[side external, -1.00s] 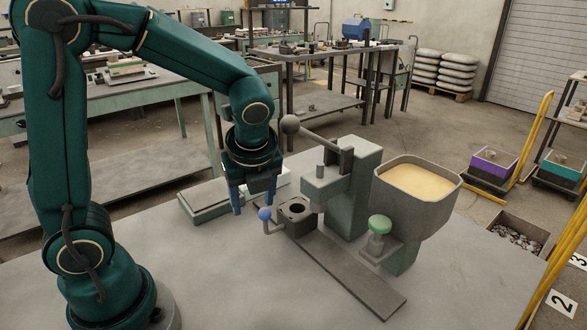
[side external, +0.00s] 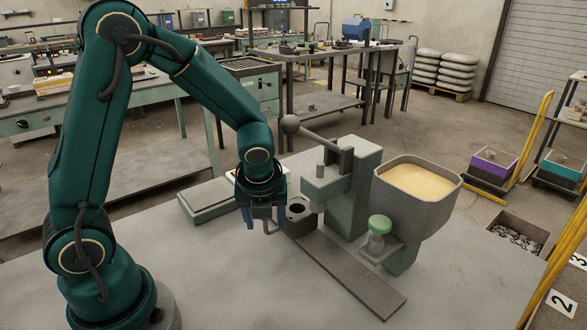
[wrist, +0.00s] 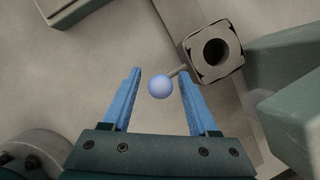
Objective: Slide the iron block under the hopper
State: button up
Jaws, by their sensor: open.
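The iron block (side external: 297,211) is a dark grey square block with a round hole in its top. It sits at the far-left end of a flat grey track (side external: 345,273), beside the green press. In the wrist view the block (wrist: 232,48) has a thin rod ending in a blue ball (wrist: 159,87). My gripper (wrist: 160,90) is open, with its blue fingers on either side of the ball and apart from it. In the side view my gripper (side external: 262,222) hides the ball. The hopper (side external: 415,200), filled with pale sand, stands over the right side of the track.
A green press (side external: 350,185) with a ball-ended lever (side external: 318,140) stands behind the track. A green knob (side external: 380,224) sits at the hopper's front. A flat grey box (side external: 205,200) lies behind my gripper. The front of the table is clear.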

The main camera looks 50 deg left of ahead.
jog(key=shift+c, duration=0.3)
grip_shut()
dwell(1.1)
